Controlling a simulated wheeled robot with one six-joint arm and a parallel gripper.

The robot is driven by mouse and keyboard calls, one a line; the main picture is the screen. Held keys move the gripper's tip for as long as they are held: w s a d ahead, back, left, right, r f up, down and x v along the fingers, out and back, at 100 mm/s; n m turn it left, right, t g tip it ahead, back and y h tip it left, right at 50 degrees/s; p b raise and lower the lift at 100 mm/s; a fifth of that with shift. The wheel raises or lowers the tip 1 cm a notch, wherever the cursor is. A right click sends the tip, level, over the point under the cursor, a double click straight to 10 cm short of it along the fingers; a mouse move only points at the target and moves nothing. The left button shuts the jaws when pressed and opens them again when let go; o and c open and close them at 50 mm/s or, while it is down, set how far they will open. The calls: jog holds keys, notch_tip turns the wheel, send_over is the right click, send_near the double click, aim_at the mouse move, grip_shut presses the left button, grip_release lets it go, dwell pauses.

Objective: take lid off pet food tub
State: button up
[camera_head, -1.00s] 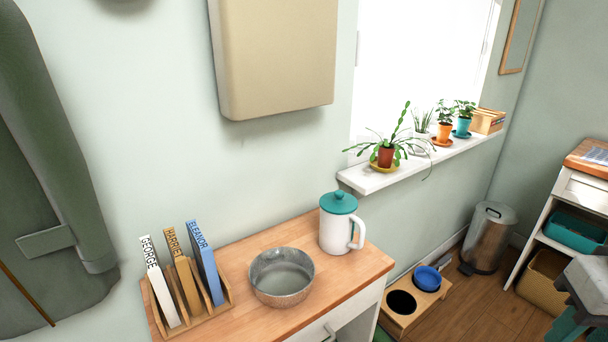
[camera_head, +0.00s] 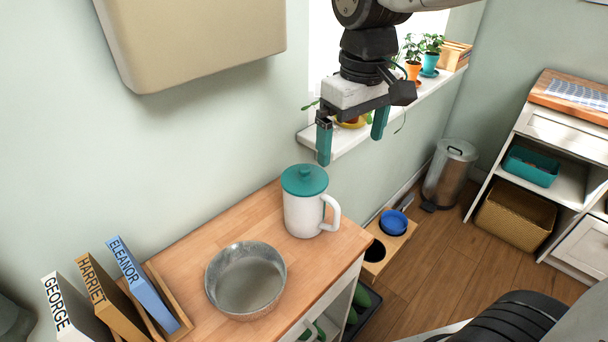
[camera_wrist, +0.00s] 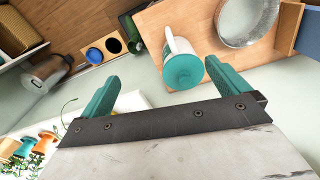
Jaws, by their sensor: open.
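The tub (camera_head: 304,214) is a white mug-like container with a side handle, standing upright on the wooden counter. My gripper (camera_head: 350,150) is open and empty, with teal fingers pointing down, above and to the right of the lid in the head view. In the wrist view the lid lies beyond the fingertips (camera_wrist: 162,72), between them and nearer the right finger.
A metal bowl (camera_head: 245,280) stands left of the tub, and a wooden rack with named books (camera_head: 143,283) is further left. A windowsill (camera_head: 345,138) with potted plants is behind my gripper. A beige wall box (camera_head: 190,40) hangs above the counter.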

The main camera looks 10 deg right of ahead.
jog(key=n, duration=0.2)
send_over(305, 167)
jog(key=shift+s+a+f, duration=0.1)
jog(key=shift+f, duration=0.55)
jog(key=shift+s+a+f, duration=0.1)
jog(key=shift+f, duration=0.5)
jog(key=shift+w+f, duration=0.1)
jog(key=shift+f, duration=0.25)
notch_tip(305, 167, down, 7)
jog(key=shift+w+d+r, duration=0.1)
jog(key=shift+d, duration=0.05)
jog(key=c, duration=0.7)
